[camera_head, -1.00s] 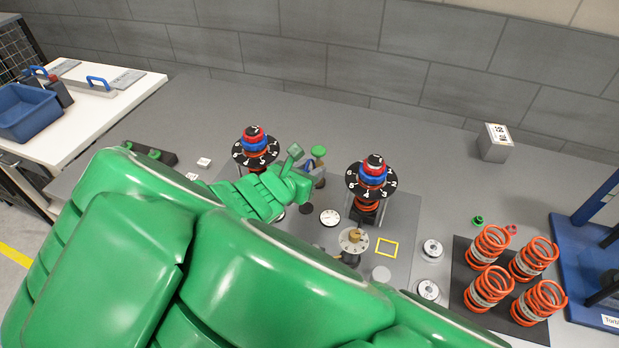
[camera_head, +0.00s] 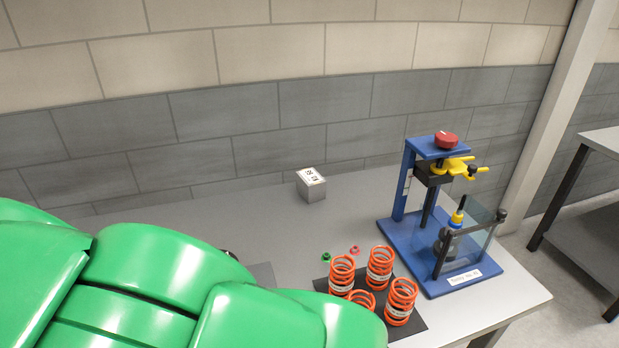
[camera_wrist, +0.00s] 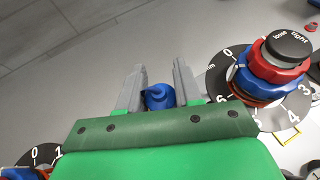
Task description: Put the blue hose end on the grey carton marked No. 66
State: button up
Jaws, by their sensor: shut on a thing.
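The grey carton (camera_head: 311,192), with a white label on top, stands on the bench near the wall in the head view. Its label is too small to read surely. In the wrist view my gripper (camera_wrist: 160,70) is shut on the blue hose end (camera_wrist: 159,97), which sits between its two grey fingers. Only a short blue part of the hose end shows; the rest is hidden by the gripper body. In the head view my green arm hides the gripper and the hose end.
Orange springs (camera_head: 379,267) stand on a black mat right of the arm. A blue press stand (camera_head: 430,235) is farther right. The bench in front of the carton is mostly clear. A numbered dial (camera_wrist: 268,75) stands close right of my gripper in the wrist view.

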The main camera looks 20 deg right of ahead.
jog(key=w+d+r, duration=0.3)
jog(key=w+d, duration=0.7)
jog(key=d, duration=0.4)
jog(key=w+d+r, duration=0.2)
jog(key=w+d, duration=0.8)
jog(key=d, duration=0.3)
jog(key=w+d+r+m+g+h, duration=0.2)
jog(key=d+r+m+h, duration=0.15)
jog(key=d, duration=0.65)
jog(key=w+d+r+m+g+h, duration=0.2)
jog(key=d+r+m+h, duration=0.15)
jog(key=d, duration=0.75)
jog(key=s+a+f+m+g+h, duration=0.1)
jog(key=s+a+f+m+g, duration=0.3)
jog(key=a+f+m+g, duration=0.15)
send_over(315, 175)
jog(key=shift+n+g, duration=0.25)
jog(key=shift+n, duration=0.2)
jog(key=f, duration=0.9)
jog(key=shift+s+f, duration=0.15)
jog(key=shift+s, duration=0.05)
jog(key=shift+w+f, duration=0.25)
jog(key=shift+f, duration=1.55)
